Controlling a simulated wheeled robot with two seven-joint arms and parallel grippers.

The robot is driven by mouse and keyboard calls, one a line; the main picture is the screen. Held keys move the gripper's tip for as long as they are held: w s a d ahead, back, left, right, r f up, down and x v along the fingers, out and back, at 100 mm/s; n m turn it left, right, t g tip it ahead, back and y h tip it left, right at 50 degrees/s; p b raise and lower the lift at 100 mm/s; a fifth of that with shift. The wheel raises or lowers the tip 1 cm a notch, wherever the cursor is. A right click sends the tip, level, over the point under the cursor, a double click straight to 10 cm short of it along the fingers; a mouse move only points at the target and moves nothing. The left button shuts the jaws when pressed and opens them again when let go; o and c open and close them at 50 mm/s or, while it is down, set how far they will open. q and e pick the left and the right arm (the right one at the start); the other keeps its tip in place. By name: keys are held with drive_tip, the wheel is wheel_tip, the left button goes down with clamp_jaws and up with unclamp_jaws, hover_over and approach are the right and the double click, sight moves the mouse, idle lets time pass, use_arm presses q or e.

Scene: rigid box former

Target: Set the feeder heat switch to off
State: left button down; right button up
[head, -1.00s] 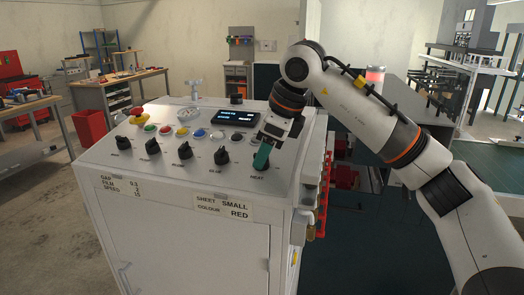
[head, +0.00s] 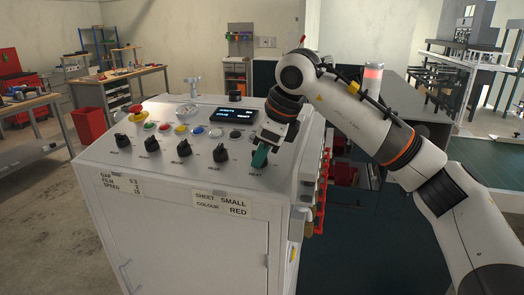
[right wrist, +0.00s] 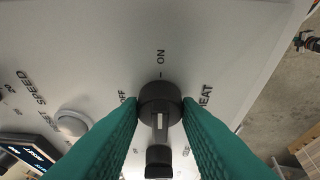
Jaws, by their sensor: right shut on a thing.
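The heat switch is a black rotary knob (right wrist: 159,104) with a white line, seen in the right wrist view. Its bar lies along the line of the ON mark, which is printed above it; OFF is printed to its left and HEAT to its right. My right gripper (head: 261,157) is at the knob at the right end of the control panel (head: 215,172) in the head view, and its green fingers hide the knob there. In the right wrist view the fingers (right wrist: 160,115) are shut on the knob from both sides. My left gripper is not in view.
Several black knobs, such as one at the front (head: 184,149), stand in a row left of my gripper. Behind them are coloured buttons, a red emergency stop (head: 138,112) and a dark display (head: 234,115). Red parts (head: 322,190) line the cabinet's right side.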

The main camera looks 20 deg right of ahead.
drive_tip(key=n+p, duration=0.1)
drive_tip(key=n+g+p, duration=0.1)
drive_tip(key=n, duration=0.1)
drive_tip(key=n+p, duration=0.1)
drive_tip(key=shift+w+r+n+g+y, duration=0.1)
drive_tip(key=shift+r+n+g+y, duration=0.2)
drive_tip(key=shift+y, duration=0.1)
drive_tip(key=n+g+p, duration=0.1)
drive_tip(key=n, duration=0.1)
drive_tip(key=n+p, duration=0.2)
drive_tip(key=shift+w+n+g+p, duration=0.15)
drive_tip(key=shift+n+g+p, duration=0.15)
drive_tip(key=shift+g, duration=0.1)
drive_tip(key=n+g+p, duration=0.1)
drive_tip(key=n, duration=0.1)
drive_tip(key=n+h+p, duration=0.1)
drive_tip(key=n+p, duration=0.1)
drive_tip(key=n, duration=0.1)
drive_tip(key=shift+w+g, duration=0.1)
drive_tip(key=shift+g, duration=0.3)
drive_tip(key=shift+a+f+n+g+h+p, duration=0.1)
drive_tip(key=shift+n+g+h+p, duration=0.2)
drive_tip(key=shift+n, duration=0.45)
drive_tip(key=shift+f+n+g+h+p, duration=0.1)
drive_tip(key=shift+n+h+p, duration=0.1)
drive_tip(key=shift+n+p, duration=0.4)
drive_tip(key=shift+n, duration=0.35)
drive_tip(key=o, duration=0.9)
drive_tip(key=shift+o, duration=0.2)
